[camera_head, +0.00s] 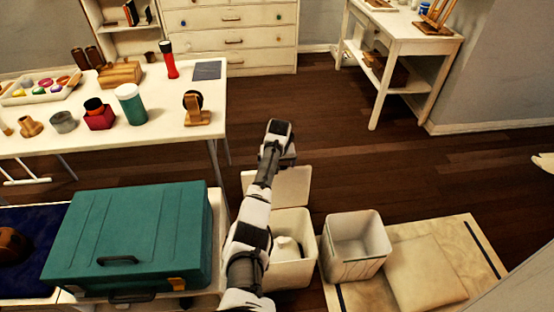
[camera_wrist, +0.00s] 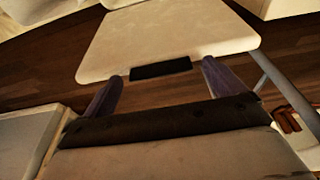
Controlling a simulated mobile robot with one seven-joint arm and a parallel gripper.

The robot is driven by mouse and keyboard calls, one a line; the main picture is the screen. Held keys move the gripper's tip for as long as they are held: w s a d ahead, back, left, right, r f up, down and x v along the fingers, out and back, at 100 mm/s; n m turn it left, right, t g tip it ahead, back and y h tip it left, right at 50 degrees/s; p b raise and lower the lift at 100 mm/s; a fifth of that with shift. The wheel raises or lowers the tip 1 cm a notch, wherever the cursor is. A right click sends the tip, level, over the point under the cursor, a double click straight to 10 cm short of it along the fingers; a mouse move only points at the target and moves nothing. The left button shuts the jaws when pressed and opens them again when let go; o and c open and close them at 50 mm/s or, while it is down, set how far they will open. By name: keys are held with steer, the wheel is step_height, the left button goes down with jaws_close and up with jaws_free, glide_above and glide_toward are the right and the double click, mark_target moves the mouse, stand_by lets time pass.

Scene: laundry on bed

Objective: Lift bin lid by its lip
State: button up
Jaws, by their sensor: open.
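A cream bin (camera_head: 304,262) stands on the floor with its top uncovered and a white item (camera_head: 288,246) inside. Its cream lid (camera_head: 290,187) shows raised at the bin's far side, partly behind my arm. In the wrist view the lid (camera_wrist: 165,35) has a dark lip (camera_wrist: 160,68) on its near edge. My gripper (camera_wrist: 159,72) is open, one finger on each side of the lip. I cannot tell whether the fingers touch it. In the head view my gripper (camera_head: 284,155) is near the lid, its fingertips mostly hidden.
A second open bin (camera_head: 357,246) stands close on the right, by a beige mat (camera_head: 481,245) with a folded cloth (camera_head: 426,272). A teal case (camera_head: 130,237) lies at left. A white table (camera_head: 160,112) with small items is at upper left. Open wood floor lies beyond.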

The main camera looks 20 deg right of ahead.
steer(key=d+b+v, duration=0.1)
steer(key=v, duration=1.2)
steer(key=shift+a+r, duration=0.35)
steer(key=shift+a, duration=0.15)
steer(key=shift+s, duration=0.1)
